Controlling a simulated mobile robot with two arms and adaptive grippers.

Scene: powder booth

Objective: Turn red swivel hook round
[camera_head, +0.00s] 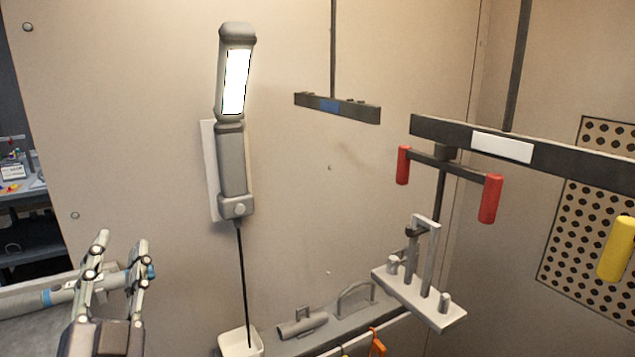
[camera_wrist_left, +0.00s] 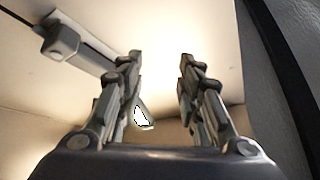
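The red swivel hook shows in the head view as a dark crossbar (camera_head: 450,163) with a red grip at each end. The nearer right grip (camera_head: 490,198) hangs lower in the picture than the left grip (camera_head: 403,165). It sits under a black overhead rail with a white label (camera_head: 501,147). A pale grey bracket part (camera_head: 420,295) with upright posts hangs below it. My left gripper (camera_head: 122,238) is at the lower left, far from the hook, with its fingers apart and nothing between them. The left wrist view also shows the fingers (camera_wrist_left: 161,57) apart. My right gripper is in neither view.
A lit work lamp (camera_head: 235,150) is mounted on the booth wall between my left gripper and the hook. A second rail with a blue label (camera_head: 335,107) hangs left of the hook. A yellow grip (camera_head: 616,248) is at the right edge. A ledge (camera_head: 340,323) holds grey parts below.

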